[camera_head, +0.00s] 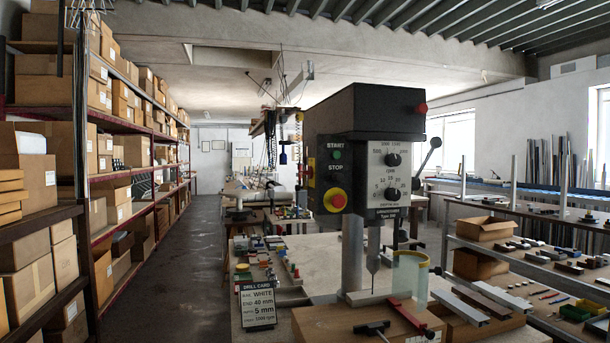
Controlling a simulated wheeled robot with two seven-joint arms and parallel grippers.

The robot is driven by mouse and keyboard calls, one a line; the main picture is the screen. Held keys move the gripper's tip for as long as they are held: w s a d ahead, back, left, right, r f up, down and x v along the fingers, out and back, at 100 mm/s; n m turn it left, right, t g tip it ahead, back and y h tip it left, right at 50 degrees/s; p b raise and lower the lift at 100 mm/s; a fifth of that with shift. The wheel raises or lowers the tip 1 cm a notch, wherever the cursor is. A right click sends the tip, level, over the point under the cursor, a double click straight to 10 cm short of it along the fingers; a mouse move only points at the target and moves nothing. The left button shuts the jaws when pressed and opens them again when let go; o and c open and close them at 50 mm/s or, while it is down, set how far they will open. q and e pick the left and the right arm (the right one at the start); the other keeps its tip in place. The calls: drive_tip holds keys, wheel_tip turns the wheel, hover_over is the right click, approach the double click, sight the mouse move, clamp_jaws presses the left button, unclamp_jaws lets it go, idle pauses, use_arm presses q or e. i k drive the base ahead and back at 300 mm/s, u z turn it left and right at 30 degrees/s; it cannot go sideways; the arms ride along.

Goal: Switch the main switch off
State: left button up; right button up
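A black drill press (352,115) stands on the bench, right of the picture's middle. A small yellow and red fitting (311,171) is on the left side of its head, seen nearly edge-on. It may be the main switch, but its position cannot be read. A round red button on a yellow plate (335,200) faces me on the front panel. Neither of my grippers shows.
A drill card (257,309) reads WHITE, 40 mm, 5 mm. A clear guard (409,277) and a red-handled clamp (407,315) are below the drill. Shelves of boxes (62,210) line the left. The aisle floor (182,270) is clear.

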sight(310, 173)
drive_tip(key=u, duration=1.35)
drive_tip(key=i, duration=1.75)
drive_tip(key=z, duration=2.55)
